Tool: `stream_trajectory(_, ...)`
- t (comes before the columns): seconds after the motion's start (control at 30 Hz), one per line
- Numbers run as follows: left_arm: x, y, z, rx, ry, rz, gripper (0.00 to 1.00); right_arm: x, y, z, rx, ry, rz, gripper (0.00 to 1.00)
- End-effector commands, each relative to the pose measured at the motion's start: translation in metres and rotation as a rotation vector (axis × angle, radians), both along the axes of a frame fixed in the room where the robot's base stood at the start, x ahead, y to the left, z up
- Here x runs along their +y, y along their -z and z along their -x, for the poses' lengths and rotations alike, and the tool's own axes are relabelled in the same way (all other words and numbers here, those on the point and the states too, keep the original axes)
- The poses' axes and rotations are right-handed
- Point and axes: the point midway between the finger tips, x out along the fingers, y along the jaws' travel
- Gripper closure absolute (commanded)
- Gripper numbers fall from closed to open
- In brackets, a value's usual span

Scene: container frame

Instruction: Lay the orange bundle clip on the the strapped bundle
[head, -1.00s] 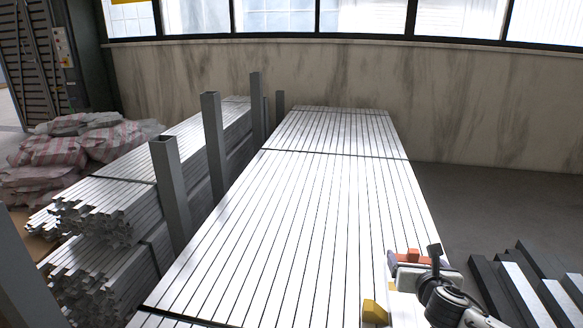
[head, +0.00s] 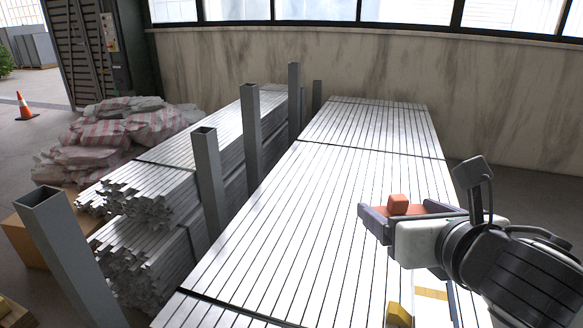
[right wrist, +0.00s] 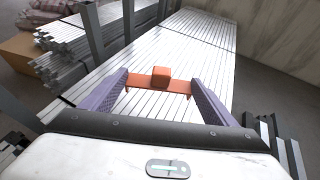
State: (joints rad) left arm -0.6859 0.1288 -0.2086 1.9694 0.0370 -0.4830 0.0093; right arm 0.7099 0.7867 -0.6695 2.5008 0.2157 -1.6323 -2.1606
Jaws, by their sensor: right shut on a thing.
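The orange bundle clip (head: 397,205) is a flat orange bar with a small block on top. My right gripper (head: 405,208) is shut on it. In the right wrist view the clip (right wrist: 160,79) spans between the two purple fingers of the gripper (right wrist: 160,88). The strapped bundle (head: 330,195) is a wide stack of long silvery tubes with dark straps across it. The gripper and clip are over the right part of this bundle; the height between clip and tubes is hard to tell. My left gripper is not in view.
Grey upright posts (head: 208,180) stand along the bundle's left side. Beyond them is another tube stack (head: 150,190), with striped sacks (head: 115,140) behind. A yellow block (head: 398,315) shows at the near edge. A wall (head: 370,75) closes the far side.

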Motion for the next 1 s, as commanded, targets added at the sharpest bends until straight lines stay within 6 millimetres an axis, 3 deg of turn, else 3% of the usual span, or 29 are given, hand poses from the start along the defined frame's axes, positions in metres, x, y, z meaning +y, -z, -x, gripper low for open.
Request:
stream_trajectory(0.17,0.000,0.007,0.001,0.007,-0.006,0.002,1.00,0.001,0.006,-0.002,0.000,0.000,-0.002,0.41)
stream_trajectory(0.27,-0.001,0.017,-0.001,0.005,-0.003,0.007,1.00,0.002,0.026,-0.010,0.003,0.001,-0.008,0.41)
stream_trajectory(0.37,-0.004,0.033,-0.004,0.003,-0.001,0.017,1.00,0.004,0.059,-0.025,0.004,0.006,-0.017,0.41)
stream_trajectory(0.8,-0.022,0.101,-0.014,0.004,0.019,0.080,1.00,0.017,0.242,-0.104,0.002,0.009,-0.018,0.41)
stream_trajectory(1.0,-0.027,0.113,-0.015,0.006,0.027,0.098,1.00,0.021,0.289,-0.120,0.001,0.002,-0.004,0.41)
